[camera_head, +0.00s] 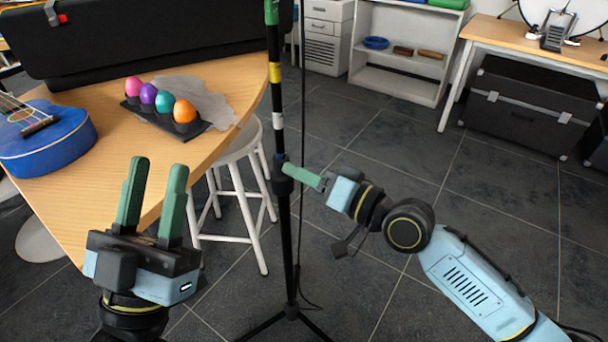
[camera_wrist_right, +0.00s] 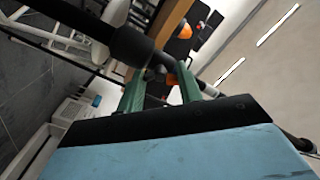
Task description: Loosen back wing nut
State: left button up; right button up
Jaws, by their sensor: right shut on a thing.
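A black stand (camera_head: 285,235) rises from a tripod base on the floor. Its pole carries coloured bands and a thicker black collar (camera_head: 281,180). My right gripper (camera_head: 290,171) reaches in from the right, with its green fingertips at this collar. In the right wrist view, the fingers (camera_wrist_right: 160,80) are on a small dark piece beside the collar (camera_wrist_right: 132,46), which looks like the back wing nut (camera_wrist_right: 158,72). Its shape is mostly hidden by the fingers. My left gripper (camera_head: 157,170) is open and empty at the left, with its fingers pointing up.
A wooden table (camera_head: 225,70) holds a blue ukulele (camera_head: 50,145), a tray of coloured egg shakers (camera_head: 160,110) and a black case (camera_head: 150,35). A white stool (camera_head: 240,150) stands behind the pole's left side. A cable hangs just right of the pole.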

jog(key=shift+f, duration=0.45)
jog(key=o, duration=0.6)
jog(key=shift+o, duration=0.6)
jog(key=shift+d+r, duration=0.1)
jog(key=shift+r, duration=0.2)
